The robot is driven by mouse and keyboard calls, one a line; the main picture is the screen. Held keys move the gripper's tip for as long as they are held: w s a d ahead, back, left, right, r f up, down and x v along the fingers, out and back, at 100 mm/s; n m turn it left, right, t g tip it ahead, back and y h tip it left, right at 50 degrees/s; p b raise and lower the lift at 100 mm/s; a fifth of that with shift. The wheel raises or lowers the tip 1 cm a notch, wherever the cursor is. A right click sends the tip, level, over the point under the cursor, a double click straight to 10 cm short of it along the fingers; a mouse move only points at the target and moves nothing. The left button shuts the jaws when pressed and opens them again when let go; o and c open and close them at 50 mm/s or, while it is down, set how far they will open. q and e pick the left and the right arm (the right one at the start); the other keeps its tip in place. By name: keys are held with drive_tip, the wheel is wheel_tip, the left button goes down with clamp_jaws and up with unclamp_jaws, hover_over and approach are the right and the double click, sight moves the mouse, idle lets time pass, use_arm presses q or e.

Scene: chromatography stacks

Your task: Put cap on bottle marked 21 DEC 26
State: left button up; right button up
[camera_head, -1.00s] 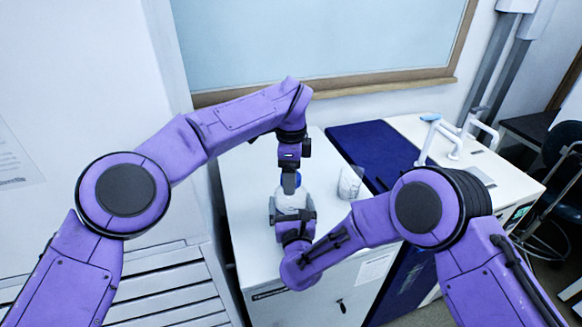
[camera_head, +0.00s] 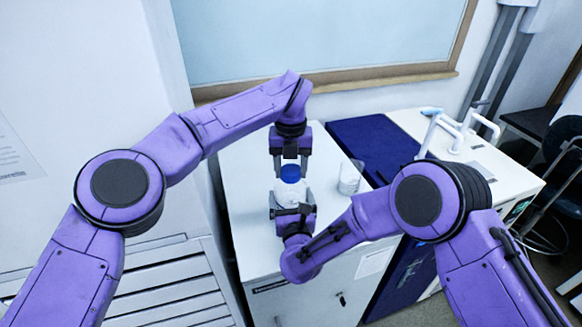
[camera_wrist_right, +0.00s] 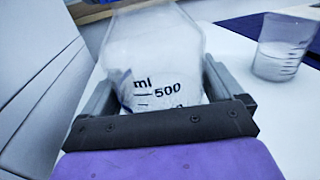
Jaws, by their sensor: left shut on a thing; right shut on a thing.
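The clear bottle (camera_head: 291,194) with white contents stands on the white cabinet top. The right wrist view shows its lower body (camera_wrist_right: 155,60) with black "ml" and "500" print; no date is readable. The blue cap (camera_head: 290,173) is at the bottle's mouth; I cannot tell whether it is seated or threaded. My left gripper (camera_head: 290,170) points down from above, its fingers on either side of the cap, shut on it. My right gripper (camera_head: 292,211) is shut on the bottle's body from the front; its fingers flank the bottle in the wrist view (camera_wrist_right: 158,95).
A clear beaker (camera_head: 350,177) stands right of the bottle, also at the upper right of the wrist view (camera_wrist_right: 282,47). The cabinet top (camera_head: 247,215) left of the bottle is bare.

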use_arm(q)
drive_tip(key=m, duration=0.7)
drive_tip(key=o, duration=1.2)
drive_tip(key=shift+c, duration=0.2)
drive_tip(key=shift+r, duration=2.25)
drive_tip(key=shift+c, duration=0.4)
